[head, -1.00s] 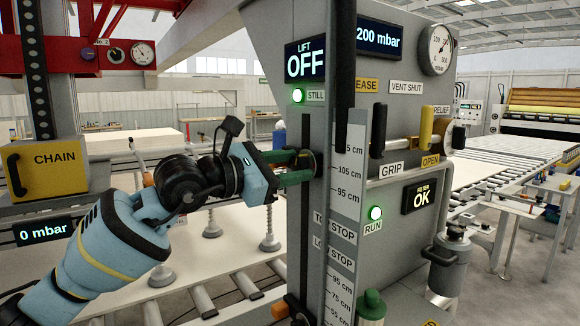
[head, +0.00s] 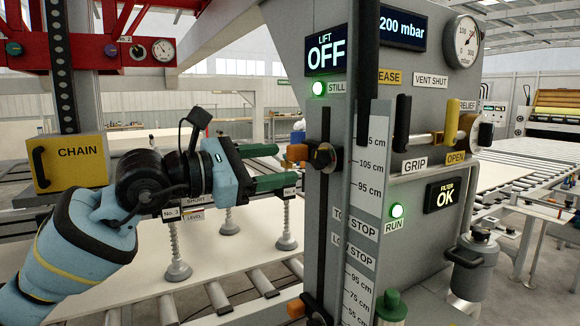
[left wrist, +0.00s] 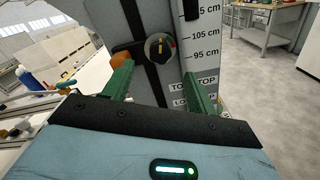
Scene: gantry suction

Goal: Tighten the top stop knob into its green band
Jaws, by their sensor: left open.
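The top stop knob (head: 322,157) is a dark round knob on the slotted grey column, right of an orange block (head: 297,153). In the left wrist view the fingers (left wrist: 157,82) stand either side below the knob.
A lower stop knob (head: 316,312) with an orange block sits at the slot's bottom. A centimetre scale (head: 370,165) runs beside the slot. A vertical black handle (head: 366,60) and the GRIP valve bar (head: 430,138) stick out to the right. Suction cups (head: 178,271) hang at left.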

